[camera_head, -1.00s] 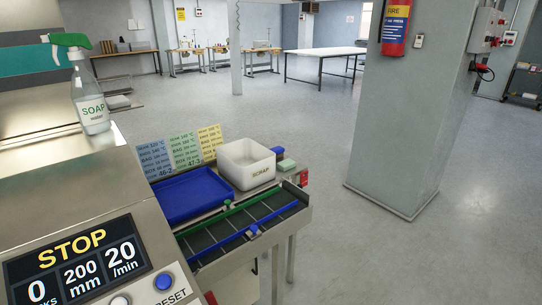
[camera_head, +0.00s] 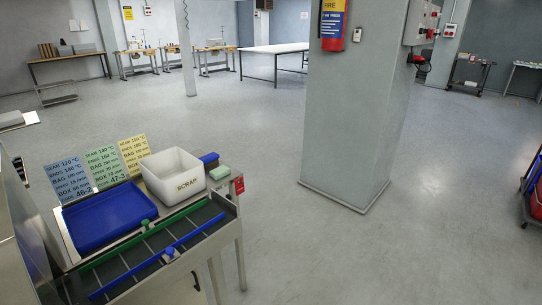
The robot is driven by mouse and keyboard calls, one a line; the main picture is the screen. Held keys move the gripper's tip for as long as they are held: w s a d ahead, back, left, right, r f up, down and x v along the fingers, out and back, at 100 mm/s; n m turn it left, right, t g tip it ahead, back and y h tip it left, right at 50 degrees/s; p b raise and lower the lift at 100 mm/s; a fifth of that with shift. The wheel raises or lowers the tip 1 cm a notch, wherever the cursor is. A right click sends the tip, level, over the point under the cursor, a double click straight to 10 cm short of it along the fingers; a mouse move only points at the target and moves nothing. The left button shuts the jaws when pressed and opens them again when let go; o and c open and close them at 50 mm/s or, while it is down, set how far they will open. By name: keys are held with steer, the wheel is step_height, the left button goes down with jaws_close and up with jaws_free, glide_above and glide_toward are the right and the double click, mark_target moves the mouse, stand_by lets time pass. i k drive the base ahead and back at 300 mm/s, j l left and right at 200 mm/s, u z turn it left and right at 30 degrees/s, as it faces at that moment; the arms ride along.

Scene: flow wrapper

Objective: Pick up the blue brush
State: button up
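A small blue object (camera_head: 209,158), which looks like the blue brush, lies at the far right corner of the flow wrapper's outfeed table, just behind the white scrap bin (camera_head: 158,161). The bin partly hides it, and its bristles cannot be made out. A pale green block (camera_head: 220,173) lies close in front of it. I do not see my gripper in this view.
A blue tray (camera_head: 106,240) sits left of the bin, with three setting cards (camera_head: 133,156) behind. The conveyor (camera_head: 150,262) has green and blue rails. A grey pillar (camera_head: 352,120) stands to the right. Open floor (camera_head: 290,240) lies between pillar and table.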

mark_target(212, 158)
steer(key=i+l+z, duration=0.2)
steer(key=i+z, duration=0.5)
steer(key=i, duration=2.35)
steer(key=i+u, duration=0.15)
steer(key=i, duration=0.7)
steer(key=i+l+u, duration=0.15)
steer(key=i, duration=0.7)
steer(key=i+l+u, duration=0.1)
steer(key=u, duration=1.9)
